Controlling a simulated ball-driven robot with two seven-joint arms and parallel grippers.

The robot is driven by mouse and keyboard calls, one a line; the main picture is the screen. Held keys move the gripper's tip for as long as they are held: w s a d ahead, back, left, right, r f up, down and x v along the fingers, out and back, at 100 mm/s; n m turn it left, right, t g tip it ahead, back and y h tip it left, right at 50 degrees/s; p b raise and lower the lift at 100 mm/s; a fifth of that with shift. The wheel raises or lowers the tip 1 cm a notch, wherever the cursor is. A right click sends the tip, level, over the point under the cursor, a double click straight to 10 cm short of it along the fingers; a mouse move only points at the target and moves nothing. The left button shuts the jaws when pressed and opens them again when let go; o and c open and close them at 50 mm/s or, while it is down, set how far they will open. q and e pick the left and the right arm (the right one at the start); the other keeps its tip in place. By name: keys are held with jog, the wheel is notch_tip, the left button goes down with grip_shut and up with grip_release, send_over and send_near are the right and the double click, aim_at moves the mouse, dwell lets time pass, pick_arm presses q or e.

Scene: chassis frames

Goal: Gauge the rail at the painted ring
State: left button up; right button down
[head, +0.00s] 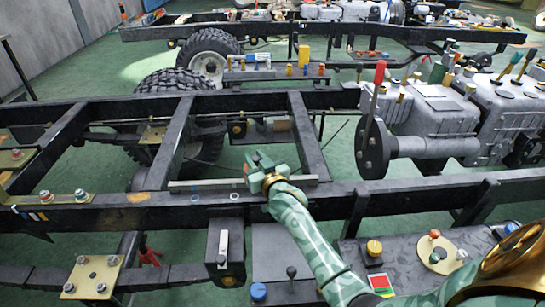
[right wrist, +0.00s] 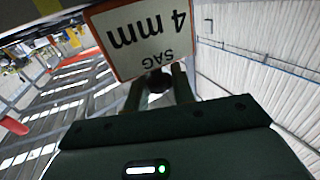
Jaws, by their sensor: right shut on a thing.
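The near dark rail (head: 330,197) runs across the head view. Its side carries an orange mark (head: 138,197), a small bluish ring (head: 195,198) and a pale ring (head: 234,196). A long thin grey bar (head: 205,184) lies along the rail's top edge, beneath my right gripper (head: 264,170). In the right wrist view my right gripper (right wrist: 158,85) is shut on a dark round knob (right wrist: 157,80). A white plate (right wrist: 142,38) reading "SAG 4 mm", upside down, is just beyond the knob. I cannot tell how bar, knob and plate join. My left gripper is out of view.
Crossmembers (head: 172,145) link the near rail to a far one. A red-handled lever (head: 376,95) and grey engine (head: 440,120) stand at right. A black box (head: 225,250) hangs below the rail. Brass plates (head: 93,277) lie at lower left.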

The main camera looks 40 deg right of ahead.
jog(key=w+a, duration=0.1)
jog(key=a, duration=0.1)
jog(key=w+a, duration=0.1)
jog(key=a, duration=0.1)
jog(key=w+a, duration=0.1)
jog(key=a, duration=0.1)
jog(key=shift+w, duration=0.35)
jog(key=c, duration=1.3)
grip_release()
jog(key=shift+o, duration=0.2)
jog(key=shift+s+f, duration=0.1)
jog(key=shift+s, duration=0.05)
